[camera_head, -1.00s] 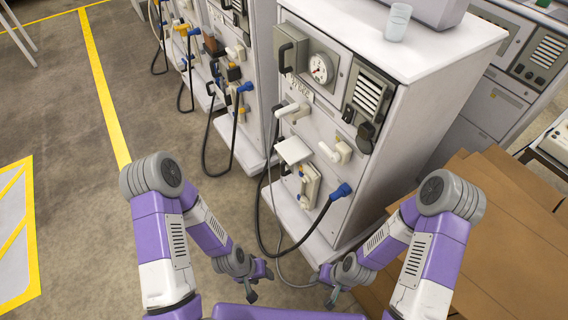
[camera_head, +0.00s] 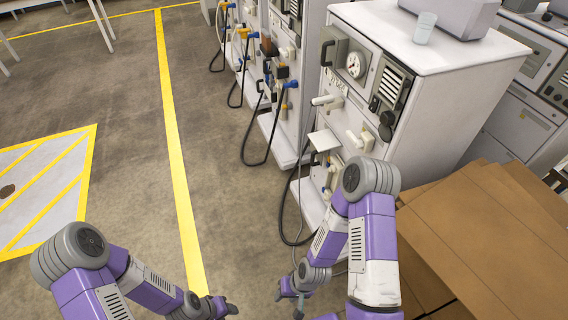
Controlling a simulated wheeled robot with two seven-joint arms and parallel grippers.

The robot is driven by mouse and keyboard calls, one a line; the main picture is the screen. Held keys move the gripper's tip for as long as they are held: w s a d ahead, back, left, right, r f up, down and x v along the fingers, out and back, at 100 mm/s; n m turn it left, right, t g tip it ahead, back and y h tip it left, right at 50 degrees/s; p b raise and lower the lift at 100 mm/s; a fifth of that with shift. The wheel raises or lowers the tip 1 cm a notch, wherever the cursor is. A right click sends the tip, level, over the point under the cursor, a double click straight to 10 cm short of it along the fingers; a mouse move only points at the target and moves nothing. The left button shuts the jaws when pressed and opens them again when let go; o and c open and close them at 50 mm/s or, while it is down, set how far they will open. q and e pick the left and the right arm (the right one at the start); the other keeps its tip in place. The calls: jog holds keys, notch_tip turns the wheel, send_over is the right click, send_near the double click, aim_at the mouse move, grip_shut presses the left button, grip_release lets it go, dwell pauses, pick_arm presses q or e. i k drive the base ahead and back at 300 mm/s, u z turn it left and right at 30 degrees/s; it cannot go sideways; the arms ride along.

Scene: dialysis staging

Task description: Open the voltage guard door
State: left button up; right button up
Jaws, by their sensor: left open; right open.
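The nearest white machine (camera_head: 450,90) stands right of centre, its front facing left. Its front carries a round gauge (camera_head: 356,65) in a grey panel and a dark-handled grey piece (camera_head: 331,48) beside it. White levers (camera_head: 326,101) and a small white flap (camera_head: 324,140) sit lower. I cannot tell which part is the voltage guard door; nothing is labelled legibly. My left gripper (camera_head: 229,308) is open and empty over the floor at the bottom. My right gripper (camera_head: 289,302) is open and empty, low in front of the machine, apart from it. My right arm hides the lower right of the front.
More machines with hoses (camera_head: 270,95) stand in a row behind. Brown cardboard boxes (camera_head: 490,235) fill the right foreground. A translucent cup (camera_head: 424,28) stands on the machine top. Open floor (camera_head: 120,90) with yellow lines lies to the left.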

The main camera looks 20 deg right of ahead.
aim_at(318, 155)
jog(key=u, duration=0.55)
jog(key=i, duration=1.25)
jog(key=z, duration=1)
jog(key=i, duration=0.2)
jog(key=z, duration=0.15)
